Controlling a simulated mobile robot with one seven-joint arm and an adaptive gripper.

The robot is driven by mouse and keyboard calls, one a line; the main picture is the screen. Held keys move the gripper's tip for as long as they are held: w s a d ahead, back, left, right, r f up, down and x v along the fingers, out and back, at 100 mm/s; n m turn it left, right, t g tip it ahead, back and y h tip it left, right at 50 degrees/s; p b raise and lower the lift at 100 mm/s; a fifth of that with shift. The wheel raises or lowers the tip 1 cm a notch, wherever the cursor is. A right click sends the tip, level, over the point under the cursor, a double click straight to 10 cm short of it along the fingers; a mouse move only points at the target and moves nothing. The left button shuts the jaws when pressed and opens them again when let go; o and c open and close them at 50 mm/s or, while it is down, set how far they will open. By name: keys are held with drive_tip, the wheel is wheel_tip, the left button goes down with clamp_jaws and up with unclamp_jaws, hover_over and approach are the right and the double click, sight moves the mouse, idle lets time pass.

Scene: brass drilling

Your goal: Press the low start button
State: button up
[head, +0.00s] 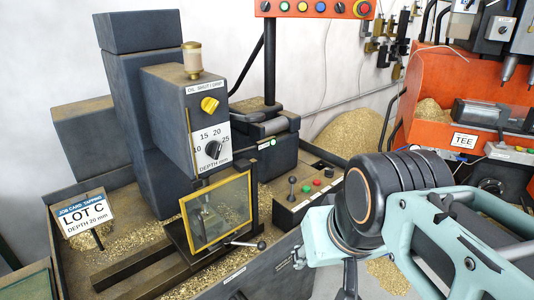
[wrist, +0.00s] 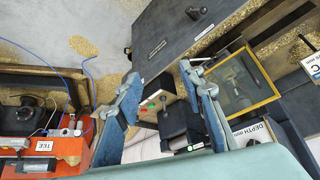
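The low control box (head: 310,192) sits at the machine's front right corner in the head view. Its sloped top carries a small lever, a green button (head: 306,189) and red buttons beside it. The same box shows between my fingers in the wrist view, with the green button (wrist: 151,107) and a red button (wrist: 163,98) small and partly crowded by the left finger. My gripper (wrist: 160,78) is open and empty, its two teal fingers spread apart, and it appears above and apart from the box. In the head view my arm covers the area right of the box.
A raised red panel (head: 312,8) with several buttons hangs above. The drilling machine (head: 190,110) has a yellow-framed guard (head: 217,212) and a handle near the box. A job card (head: 85,214) reads LOT C, depth 20 mm. An orange TEE station (head: 440,120) stands right. Brass chips lie around.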

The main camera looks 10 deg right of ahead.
clamp_jaws()
idle(1.3)
